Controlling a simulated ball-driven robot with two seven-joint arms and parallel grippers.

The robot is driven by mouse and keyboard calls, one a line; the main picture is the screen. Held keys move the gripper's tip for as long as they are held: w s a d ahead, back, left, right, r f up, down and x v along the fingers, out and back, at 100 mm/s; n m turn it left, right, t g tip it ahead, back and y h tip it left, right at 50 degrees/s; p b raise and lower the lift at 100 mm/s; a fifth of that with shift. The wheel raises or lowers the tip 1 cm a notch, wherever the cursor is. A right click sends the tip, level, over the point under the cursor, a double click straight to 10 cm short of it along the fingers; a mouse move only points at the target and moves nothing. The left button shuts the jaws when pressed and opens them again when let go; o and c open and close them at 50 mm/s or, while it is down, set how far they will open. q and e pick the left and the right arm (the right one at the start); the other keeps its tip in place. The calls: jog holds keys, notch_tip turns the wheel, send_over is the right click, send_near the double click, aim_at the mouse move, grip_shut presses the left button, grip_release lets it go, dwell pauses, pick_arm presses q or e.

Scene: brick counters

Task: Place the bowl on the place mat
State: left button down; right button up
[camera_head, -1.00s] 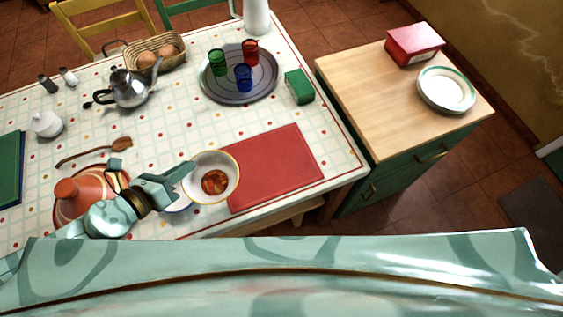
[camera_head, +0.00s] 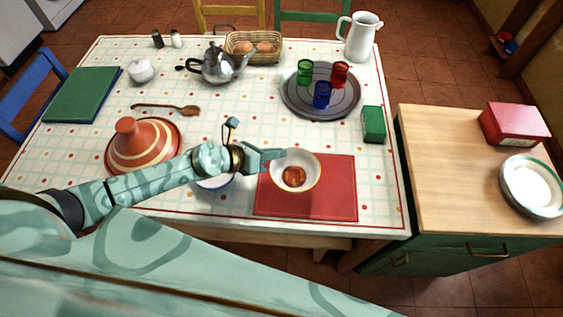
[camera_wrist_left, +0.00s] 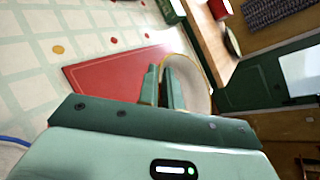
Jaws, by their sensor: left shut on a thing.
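The bowl (camera_head: 296,171) is white with a yellow rim and holds something orange-red. My left gripper (camera_head: 278,156) is shut on its left rim. The bowl is over the left part of the red place mat (camera_head: 335,190); I cannot tell if it touches the mat. In the left wrist view, the gripper fingers (camera_wrist_left: 163,88) grip the bowl's wall (camera_wrist_left: 187,82), with the red mat (camera_wrist_left: 110,80) beyond and to the left. My right gripper is not in view.
A blue-rimmed dish (camera_head: 215,183) is partly hidden under my left arm. An orange tagine (camera_head: 140,145) stands left of it. A round tray (camera_head: 320,102) with three coloured cups and a green box (camera_head: 373,124) are behind the mat. The mat's right part is bare.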

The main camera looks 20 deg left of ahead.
aim_at(294, 173)
pick_arm(q)
jog(key=f+b, duration=0.1)
jog(key=w+f+b, duration=0.1)
jog(key=f, duration=0.1)
jog(key=f+b, duration=0.1)
jog(key=f, duration=0.1)
jog(key=shift+w+d+f+b, duration=0.2)
jog(key=shift+w+d+b, duration=0.05)
jog(key=shift+w+b, duration=0.15)
jog(key=shift+r, duration=0.2)
jog(key=shift+f, duration=0.2)
jog(key=c, duration=1.6)
grip_release()
